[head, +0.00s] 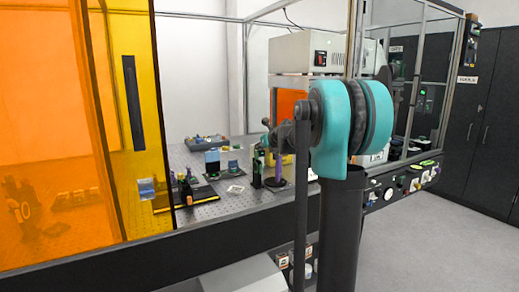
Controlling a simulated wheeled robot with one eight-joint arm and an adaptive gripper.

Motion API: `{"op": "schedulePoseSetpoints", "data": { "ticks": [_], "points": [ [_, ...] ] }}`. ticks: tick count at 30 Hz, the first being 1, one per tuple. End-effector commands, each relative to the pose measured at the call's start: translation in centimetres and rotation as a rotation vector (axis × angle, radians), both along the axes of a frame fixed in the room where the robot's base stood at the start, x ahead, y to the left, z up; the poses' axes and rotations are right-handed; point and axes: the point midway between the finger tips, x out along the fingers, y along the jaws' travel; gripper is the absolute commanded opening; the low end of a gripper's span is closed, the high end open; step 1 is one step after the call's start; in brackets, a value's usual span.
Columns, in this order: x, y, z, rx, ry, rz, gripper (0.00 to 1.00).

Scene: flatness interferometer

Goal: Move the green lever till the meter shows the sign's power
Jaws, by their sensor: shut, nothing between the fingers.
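A small upright black part with green on it (257,170) stands on the perforated table; I cannot tell whether it is the green lever. A purple part (276,176) stands just right of it. A small unit with a dark face (471,29) is fixed high on the frame post at the right; I cannot tell whether it is the meter. My teal arm joint and dark links fill the middle and hide part of the table. My gripper cannot be made out.
The perforated table (205,205) carries several small mounts. An orange and yellow panel (75,80) covers the left. A beige box (298,52) is behind my arm. Knobs line the table's front right edge (388,193). Grey floor (430,250) is free at the right.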

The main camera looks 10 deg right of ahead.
Motion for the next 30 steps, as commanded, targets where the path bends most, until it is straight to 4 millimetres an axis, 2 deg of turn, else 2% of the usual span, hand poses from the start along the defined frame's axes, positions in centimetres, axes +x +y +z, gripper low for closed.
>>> {"op": "schedulePoseSetpoints", "data": {
  "ticks": [14, 30],
  "points": [
    [0.0, 0.0, 0.1, 0.000, 0.000, 0.000, 0.00],
    [-0.2, -0.2, 1.7, 0.000, 0.000, 0.000, 0.00]
  ]
}}
